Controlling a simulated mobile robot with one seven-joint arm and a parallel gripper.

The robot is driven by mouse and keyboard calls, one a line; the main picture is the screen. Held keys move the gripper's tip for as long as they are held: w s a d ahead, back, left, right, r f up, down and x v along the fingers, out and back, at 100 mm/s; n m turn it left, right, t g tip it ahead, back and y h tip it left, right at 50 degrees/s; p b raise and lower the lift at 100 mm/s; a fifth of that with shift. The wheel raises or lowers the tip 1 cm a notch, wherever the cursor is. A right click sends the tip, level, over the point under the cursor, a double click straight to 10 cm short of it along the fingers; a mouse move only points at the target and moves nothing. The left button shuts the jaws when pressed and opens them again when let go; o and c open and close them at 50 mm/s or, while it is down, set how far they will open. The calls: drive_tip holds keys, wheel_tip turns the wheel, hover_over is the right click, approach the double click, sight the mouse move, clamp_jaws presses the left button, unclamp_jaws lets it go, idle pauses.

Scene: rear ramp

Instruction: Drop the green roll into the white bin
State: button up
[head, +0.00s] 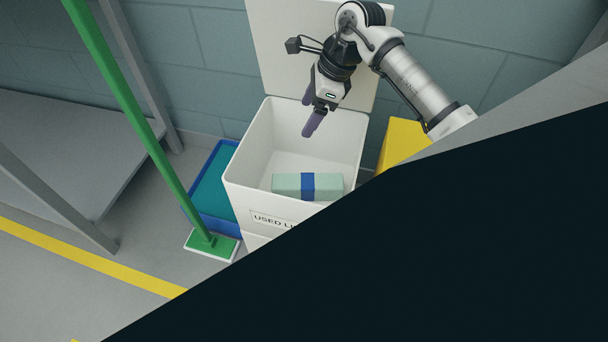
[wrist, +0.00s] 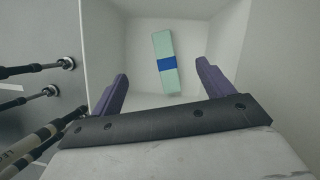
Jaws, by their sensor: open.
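The green roll (head: 293,184), pale green with a blue band, lies inside the white bin (head: 240,193). In the wrist view the roll (wrist: 161,45) rests on the floor of the bin (wrist: 113,50), apart from my fingers. My gripper (head: 314,124) is above the bin's opening, pointing down. Its purple fingers also show in the wrist view (wrist: 162,85), spread apart with nothing between them. The bin's lid (head: 278,40) stands open against the wall. The bin's lower front is partly hidden by a dark shape.
A blue tray (head: 213,215) stands left of the bin, with a green-handled mop (head: 140,115) leaning in front. A yellow object (head: 402,142) stands right of the bin. A grey bench (head: 70,150) is at the left. A large dark surface hides the lower right.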

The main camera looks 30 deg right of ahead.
drive_tip(key=p+v, duration=0.1)
drive_tip(key=v, duration=0.8)
drive_tip(key=shift+a, duration=0.15)
